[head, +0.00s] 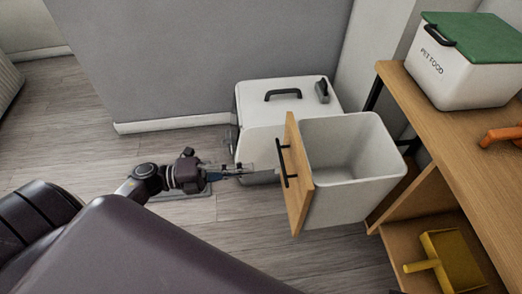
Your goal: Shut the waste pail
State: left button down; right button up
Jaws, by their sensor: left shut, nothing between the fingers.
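The waste pail (355,190) is a pale grey open bin in the head view, right of centre. It stands out from the wooden shelf unit, with its inside showing. Its wooden front panel (295,165) faces left and carries a black bar handle (284,168). My left gripper (248,172) is shut and empty, just left of the wooden panel near the handle. I cannot tell whether its tips touch the panel. My right gripper is not in view.
A white lidded box (262,110) with a black handle stands behind the pail by the grey wall. The wooden unit (450,130) at right bears a green-lidded pet food box (470,75) and an orange item (503,136); a yellow dustpan (452,258) lies lower.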

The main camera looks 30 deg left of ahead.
aim_at(300, 163)
pick_arm(q)
jog(key=x, duration=1.2)
jog(key=shift+w+d, duration=0.1)
jog(key=shift+w, duration=0.05)
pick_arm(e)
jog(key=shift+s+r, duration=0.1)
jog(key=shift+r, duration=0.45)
pick_arm(q)
jog(key=shift+w+d, duration=0.1)
jog(key=shift+d, duration=0.15)
jog(key=b+x, duration=0.5)
jog(key=x, duration=2.4)
jog(key=shift+w+r, duration=0.1)
jog(key=shift+w, duration=0.05)
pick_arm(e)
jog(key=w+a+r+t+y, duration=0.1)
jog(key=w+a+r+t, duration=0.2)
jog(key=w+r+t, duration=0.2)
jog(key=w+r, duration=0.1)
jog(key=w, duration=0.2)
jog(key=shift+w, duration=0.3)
pick_arm(q)
jog(key=shift+r, duration=0.1)
